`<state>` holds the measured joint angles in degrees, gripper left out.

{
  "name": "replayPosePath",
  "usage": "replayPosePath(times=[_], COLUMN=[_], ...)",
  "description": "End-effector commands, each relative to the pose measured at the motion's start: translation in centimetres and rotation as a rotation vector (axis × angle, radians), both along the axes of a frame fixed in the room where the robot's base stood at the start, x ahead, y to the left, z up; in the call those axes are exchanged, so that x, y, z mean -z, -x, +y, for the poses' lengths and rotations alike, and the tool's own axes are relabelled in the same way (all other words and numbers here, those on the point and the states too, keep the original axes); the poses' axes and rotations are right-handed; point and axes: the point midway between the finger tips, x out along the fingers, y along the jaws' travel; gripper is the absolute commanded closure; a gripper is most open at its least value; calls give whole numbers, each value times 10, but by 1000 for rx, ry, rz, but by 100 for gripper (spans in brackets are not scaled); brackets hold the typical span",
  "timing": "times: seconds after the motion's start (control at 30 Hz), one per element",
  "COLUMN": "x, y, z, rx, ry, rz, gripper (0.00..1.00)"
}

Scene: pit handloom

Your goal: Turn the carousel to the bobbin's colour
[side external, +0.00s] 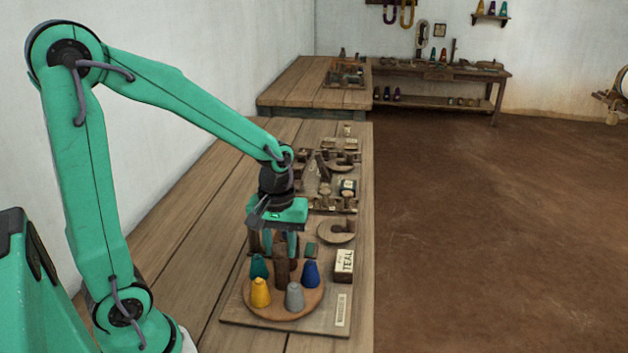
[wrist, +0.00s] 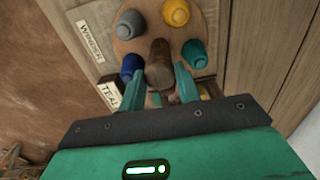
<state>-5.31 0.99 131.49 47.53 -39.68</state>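The carousel is a round wooden disc (side external: 278,312) with a brown centre post (side external: 282,273) and teal (side external: 259,267), yellow (side external: 261,292), grey (side external: 295,297) and blue (side external: 310,273) cones around it. In the wrist view the post (wrist: 159,65) shows between my fingertips, with the blue cone (wrist: 132,66) left and the teal cone (wrist: 195,54) right. My gripper (side external: 284,256) is open, pointing down at the post's top; I cannot tell whether it touches. A card reading TEAL (side external: 345,264) stands right of the disc. I cannot make out the bobbin clearly.
The carousel sits on a wooden board (side external: 236,312) with a small label (side external: 341,310). The bench (side external: 190,262) is clear to the left.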

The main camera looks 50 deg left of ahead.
Motion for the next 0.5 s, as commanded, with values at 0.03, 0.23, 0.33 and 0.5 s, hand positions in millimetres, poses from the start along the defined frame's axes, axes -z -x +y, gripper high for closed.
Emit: replayPosePath(times=[0.03,0.23,0.33,0.5], x=[0,0,0,0], y=[0,0,0,0], z=[0,0,0,0], rx=[0,-5,-17,-65], ry=[0,0,0,0], rz=[0,0,0,0], gripper=[100,100,100,100])
